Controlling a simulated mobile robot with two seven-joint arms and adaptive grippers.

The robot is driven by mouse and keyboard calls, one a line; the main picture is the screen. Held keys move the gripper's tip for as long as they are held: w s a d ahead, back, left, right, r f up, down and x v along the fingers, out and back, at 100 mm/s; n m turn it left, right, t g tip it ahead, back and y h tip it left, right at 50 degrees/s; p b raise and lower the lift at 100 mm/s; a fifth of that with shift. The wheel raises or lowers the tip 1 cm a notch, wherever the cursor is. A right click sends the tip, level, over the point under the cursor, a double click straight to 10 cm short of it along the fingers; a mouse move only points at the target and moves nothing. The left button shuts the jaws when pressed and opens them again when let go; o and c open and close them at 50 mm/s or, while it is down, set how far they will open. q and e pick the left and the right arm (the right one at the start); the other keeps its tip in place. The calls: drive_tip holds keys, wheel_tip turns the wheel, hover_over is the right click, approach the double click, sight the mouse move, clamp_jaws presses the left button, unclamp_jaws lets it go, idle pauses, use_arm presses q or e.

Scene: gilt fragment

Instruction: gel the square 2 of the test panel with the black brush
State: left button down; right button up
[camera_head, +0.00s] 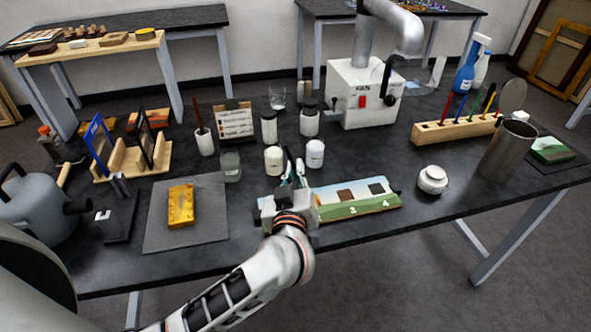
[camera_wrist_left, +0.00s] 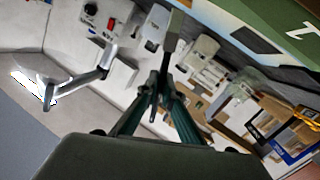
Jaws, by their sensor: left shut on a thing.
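My left gripper (camera_head: 293,178) is above the panel's left end, shut on the black brush (camera_head: 289,161). In the left wrist view the fingers (camera_wrist_left: 162,82) close around the dark brush (camera_wrist_left: 172,38). I cannot tell whether its tip touches the panel. My right gripper is not in view.
A metal cylinder (camera_head: 508,150) and a wooden pen rack (camera_head: 455,128) are farther right. A yellow block (camera_head: 181,205) lies on a grey mat (camera_head: 212,222) at left.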

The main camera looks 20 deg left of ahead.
use_arm(q)
drive_tip(key=shift+f, duration=0.4)
idle(0.9)
drive_tip(key=shift+d, duration=0.1)
drive_tip(key=shift+w+d+p, duration=0.6)
drive_tip(key=shift+w+d, duration=0.15)
drive_tip(key=shift+d, duration=0.25)
drive_tip(key=shift+s+a+p, duration=0.75)
drive_tip(key=shift+a+p, duration=0.3)
drive_tip(key=shift+a, duration=0.05)
drive_tip(key=shift+w+d+p, duration=0.3)
drive_tip(key=shift+w+d, duration=0.05)
drive_tip(key=shift+d, duration=0.2)
drive_tip(key=shift+w+d+p, duration=0.25)
drive_tip(key=shift+w+d, duration=0.1)
drive_tip(key=shift+d, duration=0.2)
drive_tip(key=shift+s+a+p, duration=0.3)
drive_tip(key=shift+s+a, duration=0.05)
drive_tip(key=shift+a, duration=0.2)
drive_tip(key=shift+s+a+p, duration=0.25)
drive_tip(key=shift+s+a, duration=0.1)
drive_tip(key=shift+a, duration=0.2)
drive_tip(key=shift+w+d+f, duration=0.1)
drive_tip(key=shift+w+d, duration=0.25)
drive_tip(key=shift+d, duration=0.2)
drive_tip(key=shift+w+d, duration=0.35)
drive_tip(key=shift+d, duration=0.2)
drive_tip(key=shift+a, duration=0.1)
